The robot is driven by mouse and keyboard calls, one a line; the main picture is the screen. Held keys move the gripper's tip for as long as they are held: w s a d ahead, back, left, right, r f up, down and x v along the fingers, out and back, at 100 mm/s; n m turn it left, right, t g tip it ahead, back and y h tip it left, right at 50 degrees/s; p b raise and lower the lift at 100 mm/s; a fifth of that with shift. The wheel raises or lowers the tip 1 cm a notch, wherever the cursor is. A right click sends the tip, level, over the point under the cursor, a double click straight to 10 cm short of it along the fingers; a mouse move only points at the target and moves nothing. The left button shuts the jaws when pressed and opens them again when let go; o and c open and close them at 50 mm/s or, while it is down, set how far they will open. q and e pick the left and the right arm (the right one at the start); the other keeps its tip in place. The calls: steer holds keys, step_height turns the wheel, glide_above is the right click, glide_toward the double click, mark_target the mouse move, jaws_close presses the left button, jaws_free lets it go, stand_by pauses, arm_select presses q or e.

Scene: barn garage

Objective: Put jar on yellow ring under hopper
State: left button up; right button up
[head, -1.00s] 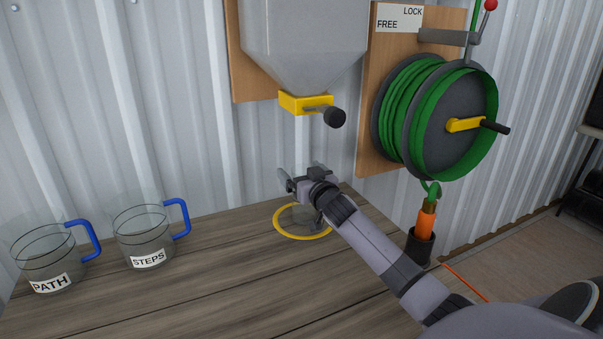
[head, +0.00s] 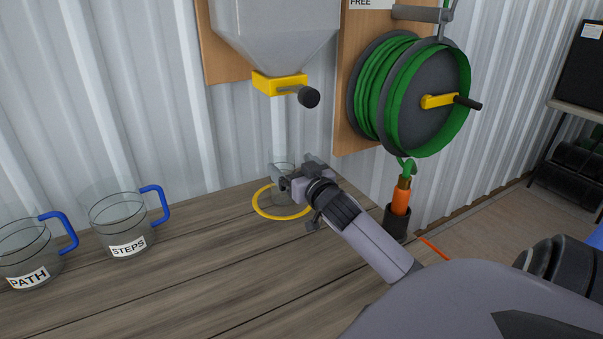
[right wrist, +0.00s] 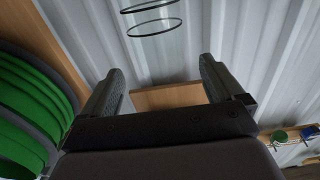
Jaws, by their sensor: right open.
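A clear jar (head: 282,188) with dark lines stands within the yellow ring (head: 258,208) on the wooden bench, below the hopper (head: 275,35). It is see-through and partly hidden by my right gripper (head: 292,180). The gripper's fingers are apart, just at the right of the jar. In the right wrist view the open fingers (right wrist: 160,78) have nothing between them, and the jar's dark hoops (right wrist: 153,27) show beyond the tips. I cannot tell if a finger touches the jar. My left gripper is out of view.
Two clear mugs with blue handles, PATH (head: 28,255) and STEPS (head: 120,222), stand at the left of the bench. A green hose reel (head: 415,95) and its orange nozzle (head: 401,198) are right of the gripper. The yellow hopper outlet (head: 280,84) is above it.

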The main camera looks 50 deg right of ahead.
steer(key=shift+v, duration=1.9)
